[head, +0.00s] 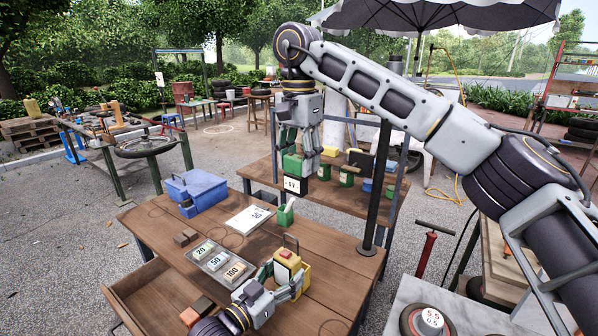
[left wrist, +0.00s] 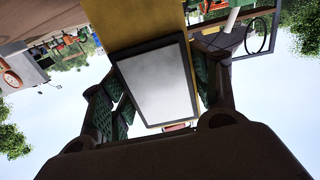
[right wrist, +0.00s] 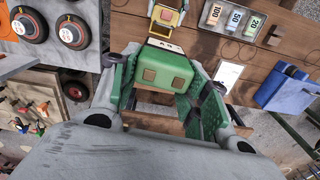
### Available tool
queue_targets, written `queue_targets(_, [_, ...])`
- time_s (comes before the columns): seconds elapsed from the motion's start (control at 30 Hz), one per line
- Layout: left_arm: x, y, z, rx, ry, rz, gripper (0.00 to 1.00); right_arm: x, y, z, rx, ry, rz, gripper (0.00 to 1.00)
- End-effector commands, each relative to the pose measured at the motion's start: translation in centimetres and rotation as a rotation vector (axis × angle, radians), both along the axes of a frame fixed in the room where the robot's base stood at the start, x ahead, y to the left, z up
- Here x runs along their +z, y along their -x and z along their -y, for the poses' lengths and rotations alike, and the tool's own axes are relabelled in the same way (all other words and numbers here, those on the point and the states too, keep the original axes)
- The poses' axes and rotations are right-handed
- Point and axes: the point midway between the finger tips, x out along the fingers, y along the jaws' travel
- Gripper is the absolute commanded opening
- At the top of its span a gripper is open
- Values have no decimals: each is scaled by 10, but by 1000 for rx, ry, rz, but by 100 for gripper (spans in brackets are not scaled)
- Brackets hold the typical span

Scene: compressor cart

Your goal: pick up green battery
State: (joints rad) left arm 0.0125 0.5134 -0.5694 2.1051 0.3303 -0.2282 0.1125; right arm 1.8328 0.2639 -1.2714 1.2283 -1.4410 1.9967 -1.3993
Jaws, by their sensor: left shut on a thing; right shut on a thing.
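My left gripper (head: 281,279) is shut on a yellow device with a red top (head: 288,262) at the front right of the bench. The left wrist view shows the yellow device with a pale grey panel (left wrist: 158,82) between the fingers (left wrist: 155,108).
The workbench (head: 310,238) bears a tray of numbered pieces (head: 220,262), a white card (head: 250,219), a green holder (head: 286,213) and a blue toolbox (head: 203,188). A dark post (head: 377,190) stands at its right. Green containers (head: 347,175) stand on the rear table.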

Motion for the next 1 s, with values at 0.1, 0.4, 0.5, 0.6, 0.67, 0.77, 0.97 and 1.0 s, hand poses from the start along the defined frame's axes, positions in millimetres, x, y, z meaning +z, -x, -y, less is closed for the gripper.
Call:
queue_targets(0.1, [-1,0,0,0,-1,-1,20,3,0,0,0,-1,0,18])
queue_targets(0.4, [0,0,0,0,-1,-1,20,3,0,0,0,-1,1,18])
queue_targets(0.5, [0,0,0,0,-1,-1,20,3,0,0,0,0,0,18])
queue_targets(0.6, [0,0,0,0,-1,-1,71,3,0,0,0,0,0,18])
queue_targets(0.67, [0,0,0,0,-1,-1,78,3,0,0,0,0,0,18])
queue_targets(0.77, [0,0,0,0,-1,-1,86,3,0,0,0,0,0,18])
queue_targets(0.97, [0,0,0,0,0,0,86,3,0,0,0,0,0,18])
queue_targets(1.0, [0,0,0,0,0,0,86,3,0,0,0,0,0,18])
